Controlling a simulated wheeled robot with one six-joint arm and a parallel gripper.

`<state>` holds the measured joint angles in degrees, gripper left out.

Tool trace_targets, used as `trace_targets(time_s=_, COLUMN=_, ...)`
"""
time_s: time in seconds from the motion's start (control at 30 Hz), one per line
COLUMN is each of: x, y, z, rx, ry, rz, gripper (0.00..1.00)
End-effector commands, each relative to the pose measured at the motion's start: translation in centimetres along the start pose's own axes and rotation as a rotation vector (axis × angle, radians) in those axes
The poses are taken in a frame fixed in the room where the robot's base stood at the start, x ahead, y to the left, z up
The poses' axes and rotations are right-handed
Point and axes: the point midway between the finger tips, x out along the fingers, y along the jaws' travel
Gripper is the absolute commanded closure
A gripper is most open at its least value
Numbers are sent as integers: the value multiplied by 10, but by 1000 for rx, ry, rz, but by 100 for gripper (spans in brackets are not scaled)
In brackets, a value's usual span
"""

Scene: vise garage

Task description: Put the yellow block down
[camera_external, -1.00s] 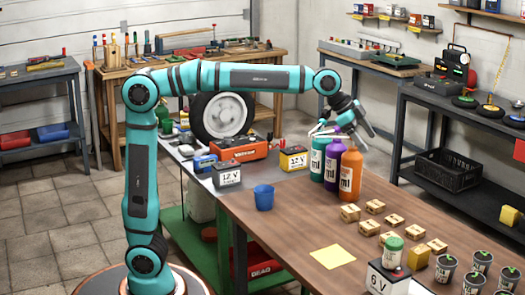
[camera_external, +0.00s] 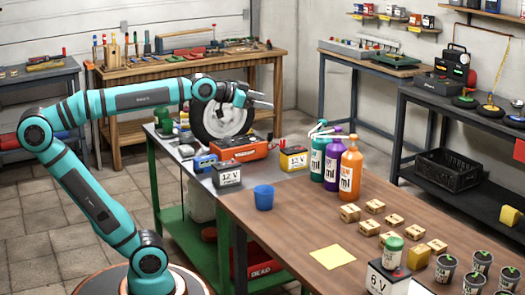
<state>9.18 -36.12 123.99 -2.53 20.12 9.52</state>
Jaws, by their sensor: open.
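My gripper (camera_external: 268,101) is open and empty. It is raised in front of the wheel, pointing right, well away from the yellow blocks.
Green, purple and orange bottles (camera_external: 350,170) stand at the table's back edge. A blue cup (camera_external: 263,197), several wooden blocks (camera_external: 375,206), grey pots (camera_external: 446,267) and a 6 V battery (camera_external: 386,279) share the table.

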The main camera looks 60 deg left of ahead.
Motion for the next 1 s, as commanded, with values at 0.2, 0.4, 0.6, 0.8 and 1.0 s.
trace_targets(time_s=0.2, x=-58, y=-28, z=35, rx=-82, ry=127, rz=-105, gripper=28)
trace_targets(time_s=0.4, x=-93, y=-40, z=61, rx=-132, ry=217, rz=-167, gripper=28)
trace_targets(time_s=0.6, x=-106, y=-43, z=71, rx=-150, ry=253, rz=-189, gripper=28)
trace_targets(time_s=0.8, x=-106, y=-43, z=72, rx=-151, ry=254, rz=-190, gripper=28)
trace_targets(time_s=1.0, x=-106, y=-43, z=72, rx=-151, ry=254, rz=-190, gripper=28)
